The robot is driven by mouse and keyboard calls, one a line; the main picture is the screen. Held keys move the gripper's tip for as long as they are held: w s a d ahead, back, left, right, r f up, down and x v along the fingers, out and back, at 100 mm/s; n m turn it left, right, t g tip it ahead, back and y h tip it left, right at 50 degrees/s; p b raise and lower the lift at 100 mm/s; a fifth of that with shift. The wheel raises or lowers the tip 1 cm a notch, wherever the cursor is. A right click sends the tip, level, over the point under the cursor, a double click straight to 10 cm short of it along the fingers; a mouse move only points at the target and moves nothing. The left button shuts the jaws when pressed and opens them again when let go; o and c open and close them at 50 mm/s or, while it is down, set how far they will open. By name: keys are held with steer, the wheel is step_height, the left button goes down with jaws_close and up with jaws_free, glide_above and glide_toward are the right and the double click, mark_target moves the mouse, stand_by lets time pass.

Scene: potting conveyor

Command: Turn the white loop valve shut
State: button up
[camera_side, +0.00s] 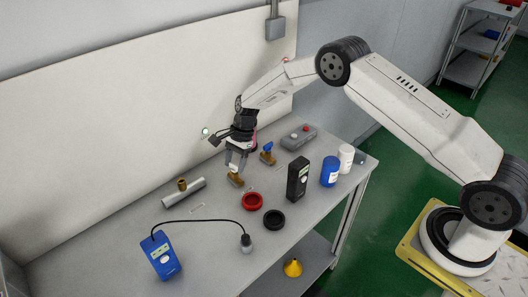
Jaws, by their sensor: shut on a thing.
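My gripper (237,171) points down over the grey bench, with its fingers shut on the top of a small brass valve (235,181). I take this to be the white loop valve. Its white handle is not clearly visible between the fingers, so I cannot tell how it is turned. The brass body sits low on the bench, just below the fingertips.
A blue-handled brass valve (267,155) stands close to the right. A grey pipe with a brass fitting (184,191) lies to the left. A red ring (251,201), a black ring (274,219) and a black device (298,180) stand in front. A blue meter (161,257) has a cabled probe.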

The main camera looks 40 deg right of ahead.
steer(key=n+g, duration=0.1)
steer(key=n, duration=0.3)
steer(key=shift+g, duration=0.4)
steer(key=n, duration=0.2)
steer(key=n+g+h, duration=0.1)
steer(key=n, duration=0.1)
steer(key=shift+w+a+h, duration=0.1)
steer(key=shift+h, duration=0.2)
steer(key=n+g+h, duration=0.1)
steer(key=n, duration=0.3)
steer(key=shift+n, duration=0.3)
steer(key=shift+a+n+h, duration=0.1)
steer(key=shift+n+h, duration=0.8)
steer(key=shift+n, duration=0.8)
steer(key=o, duration=1.3)
steer(key=shift+w+r, duration=0.1)
steer(key=shift+r, duration=0.05)
